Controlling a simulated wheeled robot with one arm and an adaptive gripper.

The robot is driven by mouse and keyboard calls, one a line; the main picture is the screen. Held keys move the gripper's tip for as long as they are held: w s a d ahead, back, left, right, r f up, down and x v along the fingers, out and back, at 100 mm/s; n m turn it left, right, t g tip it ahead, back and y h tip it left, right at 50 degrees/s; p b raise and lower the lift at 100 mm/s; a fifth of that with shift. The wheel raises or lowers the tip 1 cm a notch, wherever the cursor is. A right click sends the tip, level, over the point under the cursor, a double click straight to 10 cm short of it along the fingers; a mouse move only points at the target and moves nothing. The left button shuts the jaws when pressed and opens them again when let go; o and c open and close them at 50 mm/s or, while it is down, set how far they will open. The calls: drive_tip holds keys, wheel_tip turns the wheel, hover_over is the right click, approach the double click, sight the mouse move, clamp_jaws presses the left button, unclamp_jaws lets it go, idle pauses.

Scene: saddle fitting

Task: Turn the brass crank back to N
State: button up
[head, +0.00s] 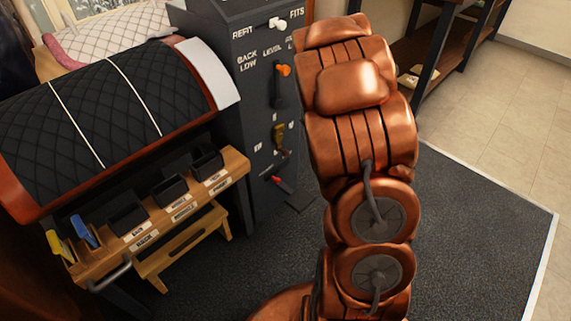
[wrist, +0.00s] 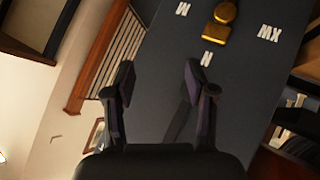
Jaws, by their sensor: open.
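The brass crank (head: 279,135) is on the front of the dark grey cabinet (head: 236,60) in the head view, below an orange-knobbed lever. In the wrist view the crank (wrist: 220,22) shows at the top as a round piece and a blockier piece. The white N mark (wrist: 206,59) is just below it. The other marks, W (wrist: 182,9) and XW (wrist: 270,33), look upside down there. My gripper (wrist: 159,75) is open and empty, apart from the crank, which is above and right of the fingers in that view. My arm hides the gripper in the head view.
The orange-knobbed lever (head: 283,70), a white knob (head: 277,24) and a red-tipped lever (head: 276,180) are on the same cabinet. A black quilted saddle panel (head: 100,110) and a wooden rack with black bins (head: 245,165) stand left. Open floor mat (head: 480,230) lies right.

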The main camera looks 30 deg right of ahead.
drive_tip(key=w+d+f+n+t+y+b, duration=0.1)
drive_tip(key=w+f+n+t+y+b, duration=0.15)
drive_tip(key=f+b, duration=0.8)
drive_tip(key=t+y+b, duration=0.3)
drive_tip(key=t+y, duration=0.2)
drive_tip(key=t, duration=0.1)
approach(287, 155)
drive_tip(key=w, duration=0.3)
drive_tip(key=shift+w+a+r+m+b, duration=0.1)
drive_tip(key=shift+w+a+m+b, duration=0.2)
drive_tip(key=shift+w, duration=0.25)
drive_tip(key=shift+w+a+b, duration=0.2)
drive_tip(key=shift+w+b, duration=0.1)
drive_tip(key=shift+w, duration=0.85)
drive_tip(key=shift+w+a+b, duration=0.2)
drive_tip(key=shift+w+b, duration=0.1)
drive_tip(key=shift+w, duration=0.85)
drive_tip(key=shift+w+a+b, duration=0.2)
drive_tip(key=shift+w+b, duration=0.1)
drive_tip(key=shift+w, duration=0.8)
clamp_jaws()
